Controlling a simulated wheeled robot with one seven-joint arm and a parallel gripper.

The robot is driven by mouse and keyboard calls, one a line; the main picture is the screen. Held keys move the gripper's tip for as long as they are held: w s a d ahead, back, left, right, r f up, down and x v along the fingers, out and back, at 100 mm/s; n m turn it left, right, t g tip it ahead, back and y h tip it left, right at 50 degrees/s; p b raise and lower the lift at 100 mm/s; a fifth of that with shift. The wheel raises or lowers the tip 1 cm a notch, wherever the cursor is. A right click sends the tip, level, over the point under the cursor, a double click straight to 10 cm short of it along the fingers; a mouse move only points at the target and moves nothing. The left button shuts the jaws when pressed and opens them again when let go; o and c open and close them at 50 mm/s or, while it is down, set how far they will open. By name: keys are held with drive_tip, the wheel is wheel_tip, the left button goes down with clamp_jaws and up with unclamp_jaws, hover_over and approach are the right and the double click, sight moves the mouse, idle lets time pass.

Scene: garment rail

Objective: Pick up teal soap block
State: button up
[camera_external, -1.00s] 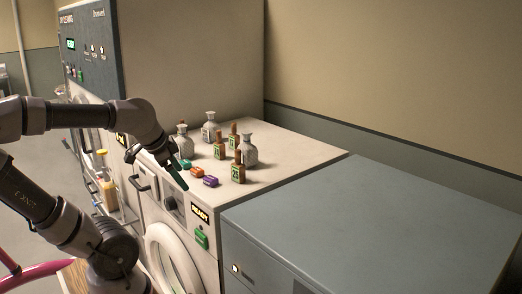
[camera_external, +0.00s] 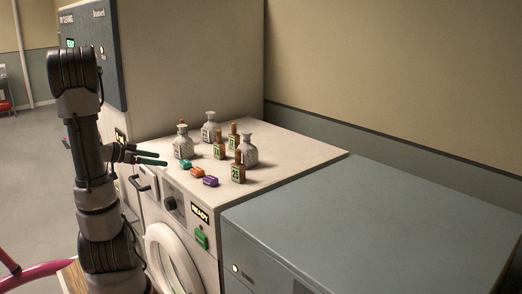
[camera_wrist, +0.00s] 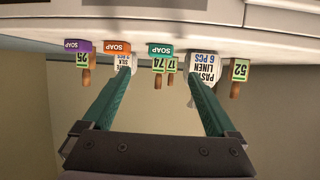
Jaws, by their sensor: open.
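The teal soap block (camera_external: 185,164) sits near the front left edge of the white machine top, beside an orange soap block (camera_external: 197,172) and a purple soap block (camera_external: 211,181). In the wrist view, which is upside down, the teal block (camera_wrist: 160,50) lies between the lines of my two fingers and beyond their tips. My gripper (camera_external: 160,157) is open and empty, to the left of the teal block in the external view and apart from it. Its green fingers also show in the wrist view (camera_wrist: 157,80).
Behind the soaps stand grey labelled flasks (camera_external: 249,149) and brown bottles with green number tags (camera_external: 238,172). A tall machine cabinet (camera_external: 190,60) rises at the back left. A lower grey-blue cabinet top (camera_external: 370,210) at the right is bare.

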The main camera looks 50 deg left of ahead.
sight(182, 162)
drive_tip(key=x, duration=1)
drive_tip(key=shift+a+r, duration=0.1)
drive_tip(key=c, duration=1.4)
